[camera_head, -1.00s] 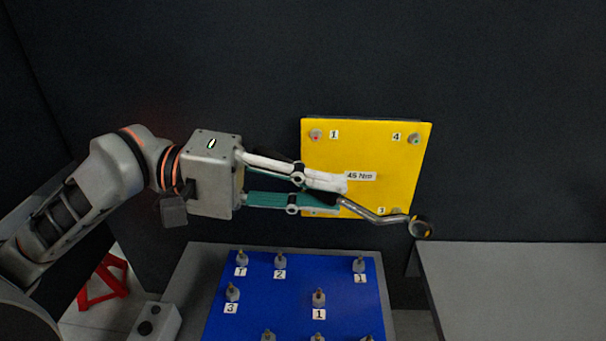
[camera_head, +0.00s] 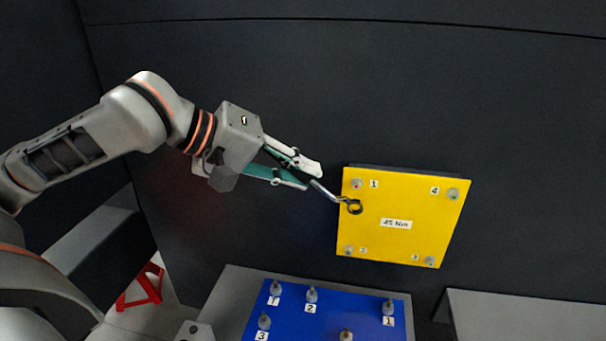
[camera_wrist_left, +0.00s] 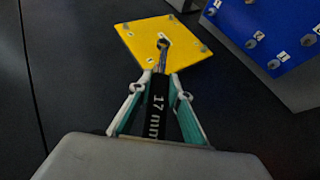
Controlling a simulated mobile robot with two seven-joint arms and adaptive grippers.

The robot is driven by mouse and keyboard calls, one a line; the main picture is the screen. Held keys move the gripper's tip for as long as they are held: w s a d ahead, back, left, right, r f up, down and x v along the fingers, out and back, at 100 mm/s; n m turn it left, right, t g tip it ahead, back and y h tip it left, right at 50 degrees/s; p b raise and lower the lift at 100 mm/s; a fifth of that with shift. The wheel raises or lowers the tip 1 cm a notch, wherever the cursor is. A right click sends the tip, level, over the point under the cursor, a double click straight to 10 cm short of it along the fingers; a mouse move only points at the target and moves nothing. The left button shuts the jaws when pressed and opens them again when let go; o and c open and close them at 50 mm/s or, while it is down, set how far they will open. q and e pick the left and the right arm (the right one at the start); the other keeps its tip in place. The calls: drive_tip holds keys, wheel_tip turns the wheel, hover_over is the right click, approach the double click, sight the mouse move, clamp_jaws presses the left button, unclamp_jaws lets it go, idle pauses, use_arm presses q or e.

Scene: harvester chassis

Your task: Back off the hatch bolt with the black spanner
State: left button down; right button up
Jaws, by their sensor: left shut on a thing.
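The yellow hatch plate (camera_head: 400,240) is on the dark wall, with a bolt at each corner and a "45 Nm" label. Bolt 1 (camera_head: 356,184) is upper left, bolt 4 (camera_head: 452,193) upper right, bolt 2 (camera_head: 349,250) lower left and bolt 3 (camera_head: 431,261) lower right. My left gripper (camera_head: 310,178) is shut on the spanner (camera_head: 328,192), left of the plate. The spanner's ring end (camera_head: 355,207) appears just below bolt 1, not around it; its depth gap is unclear. In the left wrist view, the black handle (camera_wrist_left: 157,112) reads "17 mm".
A blue board (camera_head: 310,320) with several numbered bolts sits below the hatch. A grey surface (camera_head: 520,315) lies at lower right. A red stand (camera_head: 143,288) is on the floor at left. The wall around the hatch is clear.

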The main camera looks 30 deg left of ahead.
use_arm(q)
drive_tip(key=w, duration=0.2)
drive_tip(key=w+a, duration=0.1)
drive_tip(key=w, duration=0.1)
drive_tip(key=shift+w+a+r, duration=0.1)
drive_tip(key=shift+w+a, duration=0.05)
drive_tip(key=shift+w, duration=0.2)
drive_tip(key=shift+s, duration=0.1)
idle(0.5)
drive_tip(key=shift+a, duration=0.1)
idle(0.6)
drive_tip(key=shift+w, duration=0.2)
drive_tip(key=shift+w+a, duration=0.1)
drive_tip(key=shift+w, duration=0.25)
drive_tip(key=shift+w+a, duration=0.2)
drive_tip(key=shift+w, duration=0.5)
